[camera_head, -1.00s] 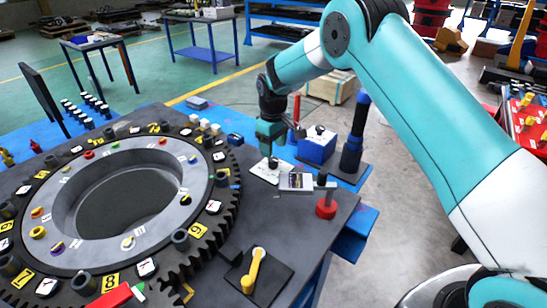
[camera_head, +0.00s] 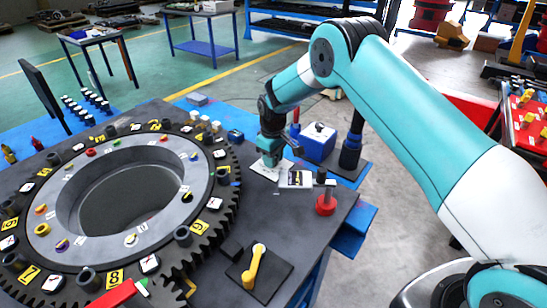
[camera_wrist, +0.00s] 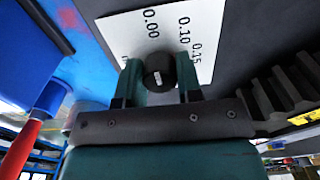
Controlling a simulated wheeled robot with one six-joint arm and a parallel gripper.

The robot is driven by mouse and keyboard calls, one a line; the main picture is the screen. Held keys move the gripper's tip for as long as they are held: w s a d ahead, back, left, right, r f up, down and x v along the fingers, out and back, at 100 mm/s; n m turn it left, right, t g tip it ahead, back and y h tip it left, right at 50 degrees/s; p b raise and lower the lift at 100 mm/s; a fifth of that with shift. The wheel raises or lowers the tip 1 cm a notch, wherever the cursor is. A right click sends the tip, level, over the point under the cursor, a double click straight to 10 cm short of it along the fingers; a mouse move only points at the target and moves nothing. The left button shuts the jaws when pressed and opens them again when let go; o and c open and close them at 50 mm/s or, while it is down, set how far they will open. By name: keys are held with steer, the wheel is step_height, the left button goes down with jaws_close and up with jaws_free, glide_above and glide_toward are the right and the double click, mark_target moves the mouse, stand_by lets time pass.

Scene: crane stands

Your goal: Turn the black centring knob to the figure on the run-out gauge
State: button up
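The black centring knob (camera_wrist: 159,72) shows in the wrist view, with a small white mark on its face. It stands at the edge of a white scale plate (camera_wrist: 190,22) printed with 0.00, 0.10 and 0.15; another figure at the left is partly hidden. My gripper (camera_wrist: 160,78) has one finger on each side of the knob, with no clear gap to it. In the head view my gripper (camera_head: 268,160) is down at the plate and hides the knob.
A large toothed ring (camera_head: 225,215) with numbered yellow tags fills the left of the table. A red-based post (camera_head: 326,205) stands right of the gauge. A blue box (camera_head: 318,146) is behind, and a yellow lever (camera_head: 254,268) is near the front.

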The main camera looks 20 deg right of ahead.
steer(key=shift+m+b, duration=0.3)
steer(key=shift+m, duration=0.1)
steer(key=m+b, duration=0.2)
steer(key=m, duration=0.1)
steer(key=shift+f+m, duration=0.1)
steer(key=shift+m, duration=0.2)
steer(key=shift+m+b, duration=0.65)
steer(key=shift+m, duration=1.55)
steer(key=o, duration=0.9)
steer(key=shift+o, duration=0.2)
step_height(320, 180, up, 18)
steer(key=b, duration=0.2)
steer(key=shift+f, duration=0.15)
